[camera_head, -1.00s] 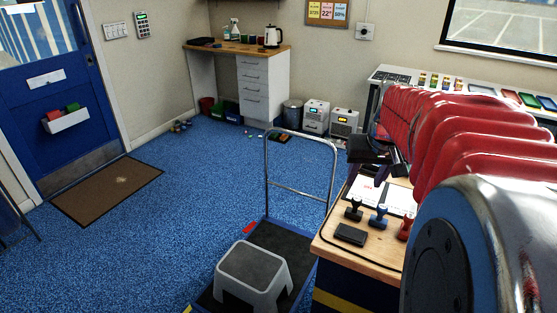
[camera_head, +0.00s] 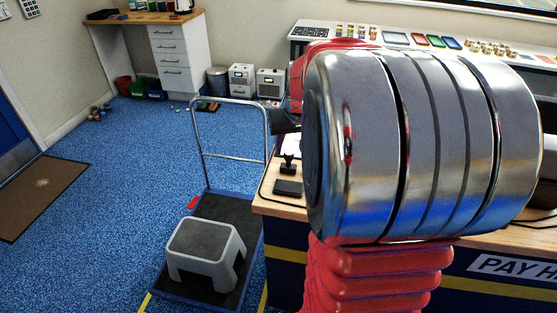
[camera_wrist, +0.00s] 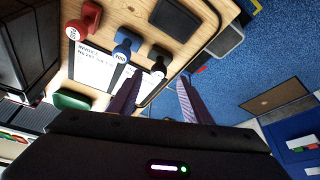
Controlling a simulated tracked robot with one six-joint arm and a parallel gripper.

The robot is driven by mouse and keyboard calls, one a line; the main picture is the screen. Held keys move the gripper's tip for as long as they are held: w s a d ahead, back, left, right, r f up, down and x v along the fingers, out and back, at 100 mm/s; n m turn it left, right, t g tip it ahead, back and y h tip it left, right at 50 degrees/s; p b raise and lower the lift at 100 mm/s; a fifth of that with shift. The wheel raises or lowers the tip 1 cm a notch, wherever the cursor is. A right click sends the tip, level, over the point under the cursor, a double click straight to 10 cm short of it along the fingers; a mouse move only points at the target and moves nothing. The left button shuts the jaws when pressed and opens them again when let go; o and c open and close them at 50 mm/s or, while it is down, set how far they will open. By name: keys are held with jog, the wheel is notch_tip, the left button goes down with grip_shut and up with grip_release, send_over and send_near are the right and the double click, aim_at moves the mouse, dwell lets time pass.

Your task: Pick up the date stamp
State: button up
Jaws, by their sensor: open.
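Several stamps with knob handles stand in a row on the wooden counter. A black stamp (camera_head: 288,164) shows in the head view and also in the wrist view (camera_wrist: 158,63); its label is not readable, so I cannot confirm that it is the date stamp. Beside it in the wrist view are a blue stamp (camera_wrist: 125,44) and a red stamp (camera_wrist: 84,22), both hidden by my arm in the head view. My gripper (camera_wrist: 160,80) is open and empty, its two fingers apart, with the black stamp seen beyond the gap between the fingertips.
A black ink pad (camera_wrist: 175,18) lies by the stamps. A white invoice sheet (camera_wrist: 92,62) and a green object (camera_wrist: 72,99) are near. A trolley (camera_head: 243,215) carrying a grey step stool (camera_head: 205,248) stands left of the counter (camera_head: 280,208).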

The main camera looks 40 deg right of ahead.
aim_at(289, 154)
jog(key=shift+w+d+f, duration=0.1)
jog(key=shift+w+f, duration=0.15)
jog(key=shift+f, duration=0.35)
jog(key=shift+x, duration=2.6)
jog(key=shift+d, duration=0.15)
jog(key=shift+r, duration=0.1)
jog(key=c, duration=1.1)
jog(key=shift+r, duration=0.1)
notch_tip(289, 154, up, 10)
jog(key=shift+f, duration=0.1)
